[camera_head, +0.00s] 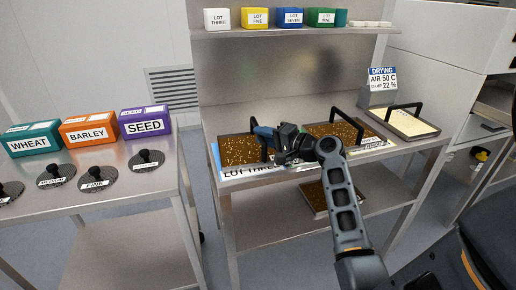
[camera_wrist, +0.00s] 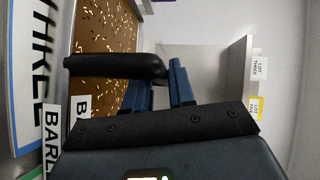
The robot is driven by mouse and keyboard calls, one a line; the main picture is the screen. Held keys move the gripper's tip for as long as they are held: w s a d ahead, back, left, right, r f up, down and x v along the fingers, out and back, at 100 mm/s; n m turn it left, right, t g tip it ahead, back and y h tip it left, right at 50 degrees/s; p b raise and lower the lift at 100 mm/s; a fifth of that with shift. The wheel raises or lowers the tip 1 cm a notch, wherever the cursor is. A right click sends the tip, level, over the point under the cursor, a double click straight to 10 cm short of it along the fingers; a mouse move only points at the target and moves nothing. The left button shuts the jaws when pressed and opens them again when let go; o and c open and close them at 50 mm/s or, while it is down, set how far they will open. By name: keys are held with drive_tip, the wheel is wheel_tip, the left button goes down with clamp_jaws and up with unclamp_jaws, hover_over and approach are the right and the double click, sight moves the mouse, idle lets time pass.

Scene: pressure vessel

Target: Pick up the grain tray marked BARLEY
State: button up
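The grain tray (camera_head: 238,165) on the left of the bench holds brown grain with pale kernels and has a black handle. In the wrist view the tray (camera_wrist: 72,28) carries white labels (camera_wrist: 52,128) whose visible letters begin BAR. My gripper (camera_head: 262,134) is at that handle, from the right. In the wrist view the two blue fingers (camera_wrist: 164,82) stand a little apart. The black handle (camera_wrist: 112,66) crosses in front of the left finger and its bent end lies at the gap. Whether the fingers clasp it is unclear.
The left tray lies by a LOT THREE mat (camera_head: 234,174). A second grain tray (camera_head: 371,143) is at mid-bench, partly behind my arm. A pale-filled tray (camera_head: 405,124) stands right, near a DRYING sign (camera_head: 382,78). Another tray (camera_head: 318,198) lies on the lower shelf. WHEAT, BARLEY and SEED boxes (camera_head: 88,127) stand left.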

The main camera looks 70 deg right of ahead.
clamp_jaws()
idle(0.9)
